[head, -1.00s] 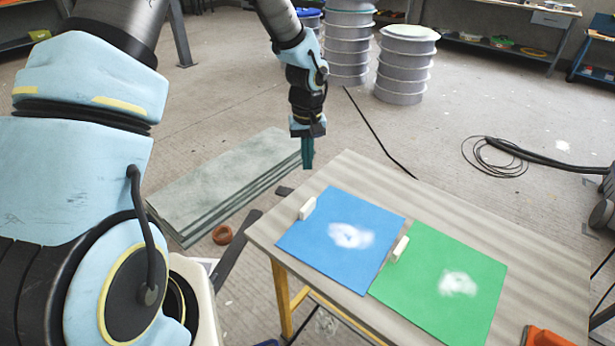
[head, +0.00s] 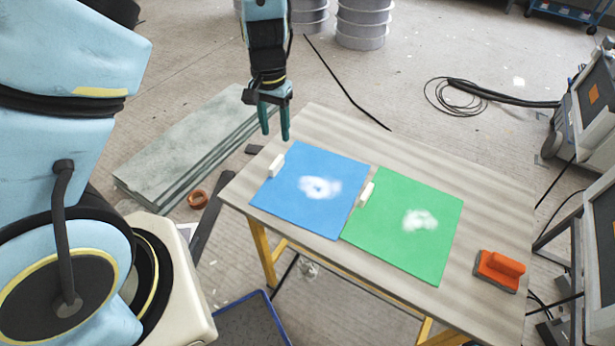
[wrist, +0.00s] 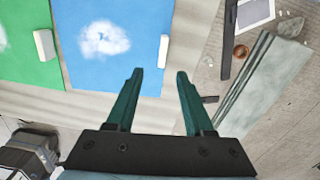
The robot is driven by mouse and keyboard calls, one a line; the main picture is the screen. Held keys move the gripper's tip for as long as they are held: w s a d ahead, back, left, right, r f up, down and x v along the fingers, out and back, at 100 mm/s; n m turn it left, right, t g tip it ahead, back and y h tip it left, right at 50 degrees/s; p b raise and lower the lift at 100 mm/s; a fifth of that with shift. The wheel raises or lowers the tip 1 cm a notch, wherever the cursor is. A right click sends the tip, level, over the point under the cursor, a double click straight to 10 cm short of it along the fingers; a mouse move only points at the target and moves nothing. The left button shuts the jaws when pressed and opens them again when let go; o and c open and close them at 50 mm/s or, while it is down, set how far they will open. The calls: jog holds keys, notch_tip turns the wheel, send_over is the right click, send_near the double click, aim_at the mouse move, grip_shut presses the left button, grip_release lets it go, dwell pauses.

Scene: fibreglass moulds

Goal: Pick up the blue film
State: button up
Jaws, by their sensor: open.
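The blue film (head: 299,213) lies flat on the table, with a white smudge in its middle. A white block (head: 276,166) sits at its left edge. In the wrist view the blue film (wrist: 120,70) is ahead of the fingers, with the white block (wrist: 163,51) at its right edge. My gripper (head: 275,138) is open and empty, with two green fingers pointing down. It is above the far left part of the table, beyond the film's far edge and apart from it. The gripper also shows in the wrist view (wrist: 153,75).
A green film (head: 422,251) lies beside the blue one, with a second white block (head: 366,194) at its left edge. An orange-handled tool (head: 499,270) is at the table's right. The table's (head: 455,168) far strip is bare. Grey slabs (head: 185,150) lie on the floor to the left.

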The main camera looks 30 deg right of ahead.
send_over(276, 161)
jog(key=f, duration=0.5)
jog(key=shift+s+d+f, duration=0.15)
jog(key=shift+d, duration=0.1)
jog(key=f, duration=0.3)
jog(key=f+p, duration=0.1)
jog(key=shift+a+f, duration=0.25)
jog(key=shift+a, duration=0.05)
jog(key=shift+d+f, duration=0.1)
jog(key=shift+f, duration=0.35)
grip_shut()
